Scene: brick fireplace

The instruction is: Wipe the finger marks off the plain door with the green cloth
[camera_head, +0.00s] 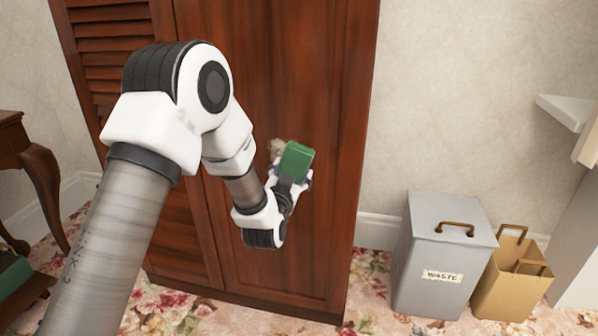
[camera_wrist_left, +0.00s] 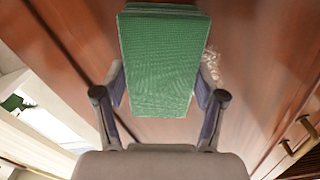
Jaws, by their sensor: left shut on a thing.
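The green cloth (camera_head: 296,161) is a folded block held in my left gripper (camera_head: 290,183), up against or very near the plain door (camera_head: 270,60), a flat dark-wood panel. The cloth also shows in the left wrist view (camera_wrist_left: 160,60), between the two fingers of my left gripper (camera_wrist_left: 160,95). Pale finger marks (camera_head: 277,147) show on the door just left of the cloth. In the left wrist view the marks (camera_wrist_left: 211,66) lie just right of the cloth; the cloth may hide part of them. My right gripper is not in view.
A louvred door (camera_head: 105,55) stands left of the plain door. A grey waste bin (camera_head: 440,255) and a brown paper bag (camera_head: 512,275) stand on the floral carpet to the right. A wooden table (camera_head: 35,165) is at far left. A white shelf (camera_head: 565,110) juts out at right.

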